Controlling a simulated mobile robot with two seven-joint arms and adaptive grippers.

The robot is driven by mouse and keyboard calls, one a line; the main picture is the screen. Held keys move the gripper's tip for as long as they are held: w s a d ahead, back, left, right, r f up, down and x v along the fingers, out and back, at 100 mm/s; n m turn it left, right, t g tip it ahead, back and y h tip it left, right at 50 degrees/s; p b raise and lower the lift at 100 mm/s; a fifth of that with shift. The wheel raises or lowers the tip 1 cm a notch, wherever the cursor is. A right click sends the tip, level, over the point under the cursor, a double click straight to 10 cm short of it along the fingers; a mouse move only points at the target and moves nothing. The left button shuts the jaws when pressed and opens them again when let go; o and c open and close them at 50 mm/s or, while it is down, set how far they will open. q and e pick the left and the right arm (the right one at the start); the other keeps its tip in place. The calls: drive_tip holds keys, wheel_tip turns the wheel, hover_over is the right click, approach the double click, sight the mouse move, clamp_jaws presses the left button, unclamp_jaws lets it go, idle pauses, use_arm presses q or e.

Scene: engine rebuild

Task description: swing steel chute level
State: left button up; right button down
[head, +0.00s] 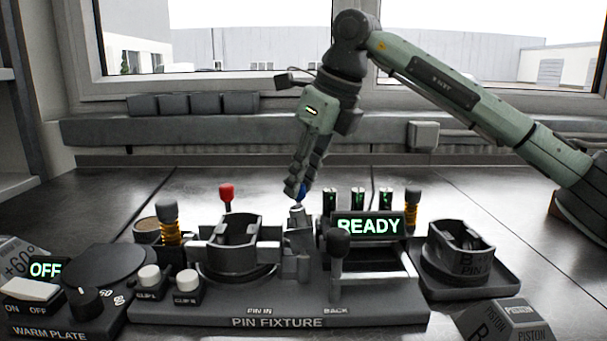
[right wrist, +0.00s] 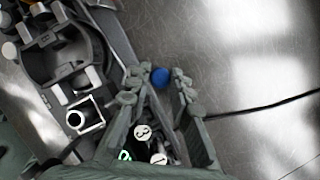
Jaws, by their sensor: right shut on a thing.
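My right gripper (head: 296,191) comes down from above at the middle of the pin fixture (head: 190,318) and is shut on a blue knob (head: 303,190). The knob shows between the fingertips in the right wrist view (right wrist: 160,77). A small steel piece (head: 297,214), apparently the steel chute, stands just below the fingers, beside the dark round holder (head: 238,244). The fingers partly hide its top, and I cannot tell its exact tilt. My left gripper is not in view.
A lit READY display (head: 368,226) with several upright tubes behind it stands right of the gripper. A red-knobbed lever (head: 227,194) stands behind the holder. A piston tray (head: 468,285) is right, a warm plate (head: 92,272) left.

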drive_tip(key=n+p, duration=0.1)
drive_tip(key=n, duration=0.1)
drive_tip(key=a+n+g, duration=0.1)
drive_tip(key=n, duration=0.1)
drive_tip(key=shift+w+a+y+p, duration=0.2)
drive_tip(key=shift+w+y+p, duration=0.15)
drive_tip(key=shift+w+y, duration=0.05)
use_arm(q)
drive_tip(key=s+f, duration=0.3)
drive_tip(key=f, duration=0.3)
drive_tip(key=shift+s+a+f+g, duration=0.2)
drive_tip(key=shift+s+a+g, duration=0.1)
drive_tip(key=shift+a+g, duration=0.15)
use_arm(e)
drive_tip(key=shift+s+a+n+g+h, duration=0.15)
drive_tip(key=shift+a+n+g, duration=0.5)
drive_tip(key=shift+n, duration=1.1)
drive_tip(key=shift+a+n+g+h, duration=0.1)
drive_tip(key=shift+a+n+g, duration=0.5)
drive_tip(key=shift+n, duration=1.1)
drive_tip(key=shift+s+a+n+g+h, duration=0.15)
drive_tip(key=shift+a+n+g, duration=0.25)
drive_tip(key=shift+n+g, duration=0.9)
drive_tip(key=shift+n+t, duration=0.45)
drive_tip(key=shift+n, duration=0.1)
drive_tip(key=c, duration=1.4)
unclamp_jaws()
drive_tip(key=shift+o, duration=0.2)
drive_tip(key=v, duration=0.7)
drive_tip(key=shift+r, duration=0.25)
